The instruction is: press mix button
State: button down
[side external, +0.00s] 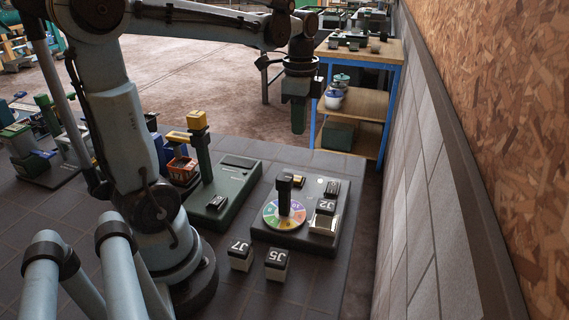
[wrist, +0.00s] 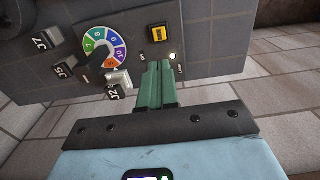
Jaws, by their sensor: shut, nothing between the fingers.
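The soil mixer is a dark flat unit (side external: 262,232) with a coloured numbered dial (side external: 284,217) and a dark post. A yellow button in a dark frame (wrist: 158,33) sits on its panel in the wrist view. It shows small behind the post in the side view (side external: 298,181). I cannot read a label that names it as the mix button. My gripper (side external: 298,131) hangs above and beyond the unit, pointing down, its green fingers shut and empty. In the wrist view the fingertips (wrist: 158,66) appear just below the yellow button, apart from it in the side view.
A pale-sided jar J2 (side external: 325,207) sits on the unit's right side. Jars J7 (side external: 240,256) and J5 (side external: 277,264) stand in front. A second green-grey unit (side external: 224,200) stands left. A blue-legged shelf (side external: 352,103) stands behind, and a wall (side external: 430,170) runs along the right.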

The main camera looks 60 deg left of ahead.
aim_at(298, 178)
notch_tip(298, 178, down, 12)
jog(key=shift+f, duration=0.15)
dwell(0.5)
jog(key=shift+f, duration=0.1)
jog(key=shift+w+f, duration=0.1)
jog(key=shift+f, duration=0.75)
jog(key=shift+r, duration=0.1)
notch_tip(298, 178, up, 9)
dwell(0.5)
dwell(0.5)
